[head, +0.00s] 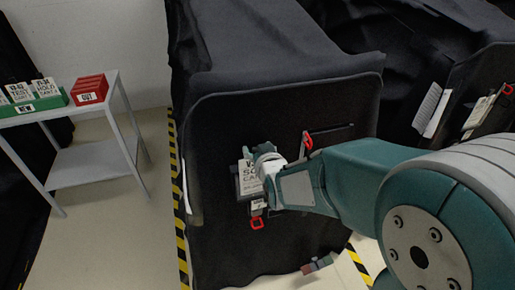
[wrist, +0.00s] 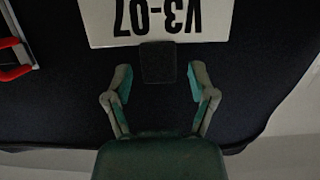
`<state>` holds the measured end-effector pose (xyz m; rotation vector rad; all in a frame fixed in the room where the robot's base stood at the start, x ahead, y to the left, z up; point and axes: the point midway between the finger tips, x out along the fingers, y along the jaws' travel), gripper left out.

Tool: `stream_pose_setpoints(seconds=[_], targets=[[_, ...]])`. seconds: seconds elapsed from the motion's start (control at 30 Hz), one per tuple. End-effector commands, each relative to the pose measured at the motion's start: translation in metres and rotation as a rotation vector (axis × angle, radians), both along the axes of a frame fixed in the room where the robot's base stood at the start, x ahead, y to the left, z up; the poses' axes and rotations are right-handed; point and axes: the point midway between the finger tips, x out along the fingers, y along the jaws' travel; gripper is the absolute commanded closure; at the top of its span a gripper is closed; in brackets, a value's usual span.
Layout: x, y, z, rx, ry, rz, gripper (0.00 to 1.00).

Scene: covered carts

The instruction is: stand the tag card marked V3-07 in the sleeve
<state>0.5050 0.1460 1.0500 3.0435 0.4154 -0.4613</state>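The tag card (wrist: 157,17) marked V3-07 fills the top of the wrist view, upside down there, with a dark tab (wrist: 157,62) at its edge. In the head view the white card (head: 249,181) is upright against the cart's black front, partly hidden by my gripper (head: 261,152). In the wrist view my gripper (wrist: 161,78) is open. Its two fingers stand either side of the tab with a gap on each side. I cannot make out the sleeve clearly.
A red latch-like part (head: 308,142) sits right of my gripper, and a red clip (head: 257,222) below the card. A grey table (head: 120,100) at left holds a green NEW box (head: 40,105) with cards and a red OUT box (head: 89,89). A small object (head: 318,264) lies low by the cart.

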Motion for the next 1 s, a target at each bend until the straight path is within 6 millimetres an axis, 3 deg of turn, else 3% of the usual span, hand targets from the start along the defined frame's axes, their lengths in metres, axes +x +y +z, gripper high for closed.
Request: stream_pose_setpoints(seconds=[0.37, 0.8, 1.0], targets=[[-0.002, -0.001, 0.001, 0.000, -0.001, 0.000, 0.22], [-0.055, -0.014, 0.018, 0.000, -0.002, 0.000, 0.22], [-0.067, -0.018, 0.020, -0.001, 0.001, 0.000, 0.22]])
